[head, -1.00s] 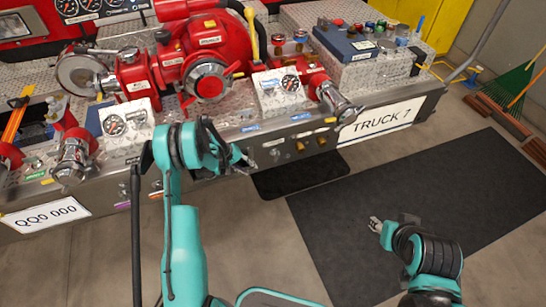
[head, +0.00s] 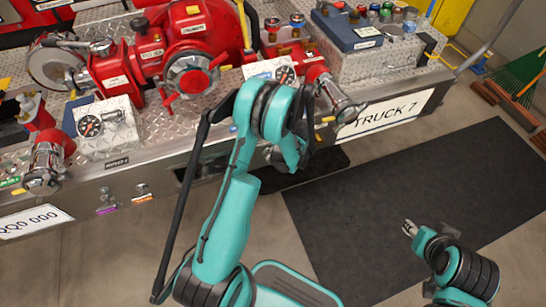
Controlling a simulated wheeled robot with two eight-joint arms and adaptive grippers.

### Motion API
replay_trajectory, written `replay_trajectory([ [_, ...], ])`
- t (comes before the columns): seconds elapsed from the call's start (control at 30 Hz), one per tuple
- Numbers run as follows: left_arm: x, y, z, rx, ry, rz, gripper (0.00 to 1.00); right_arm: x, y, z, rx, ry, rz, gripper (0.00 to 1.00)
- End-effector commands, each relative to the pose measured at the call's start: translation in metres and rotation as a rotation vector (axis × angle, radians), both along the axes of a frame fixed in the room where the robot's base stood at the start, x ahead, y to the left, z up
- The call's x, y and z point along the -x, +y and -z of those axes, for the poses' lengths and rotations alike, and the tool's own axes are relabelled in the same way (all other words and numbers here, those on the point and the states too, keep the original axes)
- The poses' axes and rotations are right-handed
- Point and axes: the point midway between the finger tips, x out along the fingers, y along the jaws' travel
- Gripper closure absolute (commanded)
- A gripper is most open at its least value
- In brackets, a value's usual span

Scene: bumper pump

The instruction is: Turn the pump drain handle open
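The red pump (head: 196,28) with a round silver cap (head: 192,75) sits on the bumper of the truck. I cannot tell for sure which part is the drain handle. Small controls with a purple tag (head: 106,210) and an orange tag (head: 143,198) are on the bumper's front face. My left arm rises in the middle of the view, and its wrist covers part of the bumper front right of the pump. The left gripper's fingers are hidden or too unclear to read. My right gripper (head: 409,229) is over the dark mat, apart from the truck; its finger gap is too small to judge.
Silver-capped outlets stand at the left (head: 46,170) and right (head: 338,100) of the bumper (head: 185,160). A TRUCK 7 plate (head: 388,114) is on its front. A green rake (head: 515,60) leans at far right.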

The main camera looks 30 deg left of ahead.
Motion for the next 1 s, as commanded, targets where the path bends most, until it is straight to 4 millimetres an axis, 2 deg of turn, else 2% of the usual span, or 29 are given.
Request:
replay_trajectory([
  [0.03, -0.001, 0.004, 0.012, 0.000, -0.001, -0.002, 0.69, 0.000, 0.000, 0.007, 0.000, 0.000, 0.000, 0.60],
  [0.2, -0.003, 0.014, 0.031, 0.001, -0.001, 0.000, 0.69, 0.000, 0.000, 0.015, 0.000, 0.000, 0.000, 0.60],
  [0.57, -0.004, 0.017, 0.036, 0.002, 0.000, 0.001, 0.69, 0.000, 0.000, 0.016, 0.000, 0.000, 0.000, 0.60],
  [0.6, -0.004, 0.017, 0.036, 0.002, 0.000, 0.001, 0.72, 0.000, 0.000, 0.016, 0.000, 0.000, 0.000, 0.60],
  [0.7, -0.004, 0.017, 0.036, 0.002, 0.000, 0.001, 0.98, 0.000, 0.000, 0.016, 0.000, 0.000, 0.000, 0.60],
  [1.0, -0.002, 0.019, 0.036, 0.056, -0.061, -0.002, 1.00, 0.000, 0.000, 0.017, 0.000, 0.000, 0.000, 0.60],
])
